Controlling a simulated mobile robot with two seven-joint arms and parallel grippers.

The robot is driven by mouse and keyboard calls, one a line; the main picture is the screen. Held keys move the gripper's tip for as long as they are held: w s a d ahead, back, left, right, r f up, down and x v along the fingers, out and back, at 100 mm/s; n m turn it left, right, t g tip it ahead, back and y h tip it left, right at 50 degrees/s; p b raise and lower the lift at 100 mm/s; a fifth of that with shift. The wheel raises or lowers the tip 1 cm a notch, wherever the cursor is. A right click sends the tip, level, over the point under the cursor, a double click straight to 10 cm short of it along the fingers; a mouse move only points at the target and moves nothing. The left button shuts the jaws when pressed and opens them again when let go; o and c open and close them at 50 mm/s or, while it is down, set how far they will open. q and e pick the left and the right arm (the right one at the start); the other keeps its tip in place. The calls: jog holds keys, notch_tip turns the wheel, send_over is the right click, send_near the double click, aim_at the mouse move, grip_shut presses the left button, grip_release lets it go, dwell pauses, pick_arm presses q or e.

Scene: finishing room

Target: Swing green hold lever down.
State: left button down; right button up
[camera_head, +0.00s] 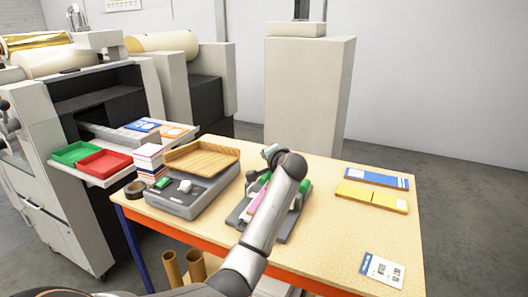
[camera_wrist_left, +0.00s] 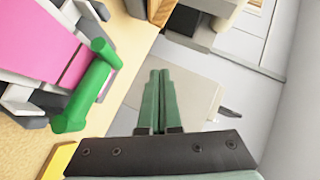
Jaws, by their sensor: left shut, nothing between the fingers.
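The green hold lever (camera_wrist_left: 88,88) shows in the left wrist view as a thick green bar with rounded ends, beside a pink sheet (camera_wrist_left: 35,40) on a grey device. In the head view a green part of the device (camera_head: 304,188) shows just right of my forearm, which hides much of the device. My left gripper (camera_wrist_left: 160,80) has its green fingers together and empty. In the wrist view the fingers are right of the lever, apart from it. In the head view the gripper (camera_head: 271,151) is above the device's far side. My right gripper is not in view.
The device's grey base (camera_head: 283,234) stands on the wooden table (camera_head: 330,243). A grey scale-like unit with a wooden tray (camera_head: 203,155) is to its left. Blue (camera_head: 377,179) and yellow (camera_head: 371,198) packs lie right. A label card (camera_head: 382,270) lies front right. The table's right front is mostly clear.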

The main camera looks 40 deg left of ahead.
pick_arm(q)
jog(key=shift+s+d+r, duration=0.35)
jog(key=shift+s+r, duration=0.25)
jog(key=shift+r, duration=0.05)
jog(key=shift+s+d+r, duration=0.35)
jog(key=shift+s+r, duration=0.25)
